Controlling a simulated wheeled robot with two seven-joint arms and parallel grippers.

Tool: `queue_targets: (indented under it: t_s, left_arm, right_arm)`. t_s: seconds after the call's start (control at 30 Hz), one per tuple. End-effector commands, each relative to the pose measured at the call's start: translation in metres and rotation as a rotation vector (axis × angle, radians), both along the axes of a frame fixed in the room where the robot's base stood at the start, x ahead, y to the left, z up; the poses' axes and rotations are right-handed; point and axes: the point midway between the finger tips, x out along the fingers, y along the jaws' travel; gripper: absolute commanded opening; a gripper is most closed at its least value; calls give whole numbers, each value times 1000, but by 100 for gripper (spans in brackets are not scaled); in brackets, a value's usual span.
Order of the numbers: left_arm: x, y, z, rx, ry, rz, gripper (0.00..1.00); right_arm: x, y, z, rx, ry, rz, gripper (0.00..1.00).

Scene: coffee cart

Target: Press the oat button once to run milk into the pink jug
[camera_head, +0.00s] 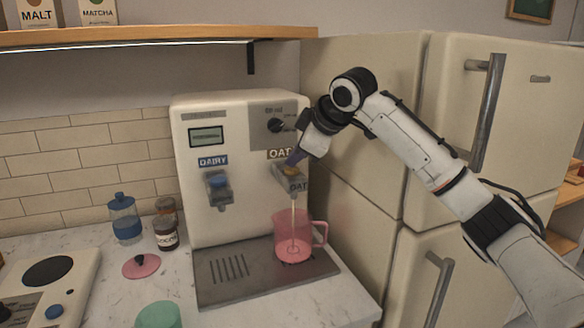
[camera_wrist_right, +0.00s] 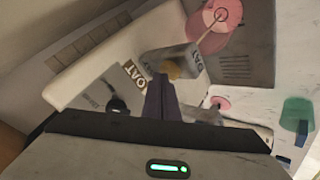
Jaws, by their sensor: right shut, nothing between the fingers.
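The cream milk machine (camera_head: 240,215) stands on the counter with a dairy side and an oat side. The pink jug (camera_head: 291,240) stands upright on the drip tray under the oat outlet, its handle to the right. A thin pale stream runs from the oat outlet (camera_head: 292,184) into the jug. The jug (camera_wrist_right: 214,22) also shows there. My left gripper is not in view.
The dairy outlet (camera_head: 219,192) with its blue button is to the left. A blue-lidded bottle (camera_head: 124,220), a brown jar (camera_head: 166,234), a pink lid (camera_head: 141,265) and a green item (camera_head: 158,314) stand left of the machine. A cream fridge (camera_head: 375,165) is close on the right.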

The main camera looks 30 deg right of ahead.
Motion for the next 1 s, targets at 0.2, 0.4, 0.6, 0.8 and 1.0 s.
queue_targets:
  t_s: [0.2,0.4,0.6,0.8,1.0]
  left_arm:
    - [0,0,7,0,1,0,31]
    - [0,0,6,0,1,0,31]
    - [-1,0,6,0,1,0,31]
    - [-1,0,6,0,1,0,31]
    - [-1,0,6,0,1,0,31]
  right_arm:
    - [0,0,11,0,-1,1,0]
    - [0,0,11,0,-1,1,0]
    - [1,0,19,1,-4,1,0]
    - [1,1,40,2,-5,1,0]
    - [1,0,57,2,-4,0,0]
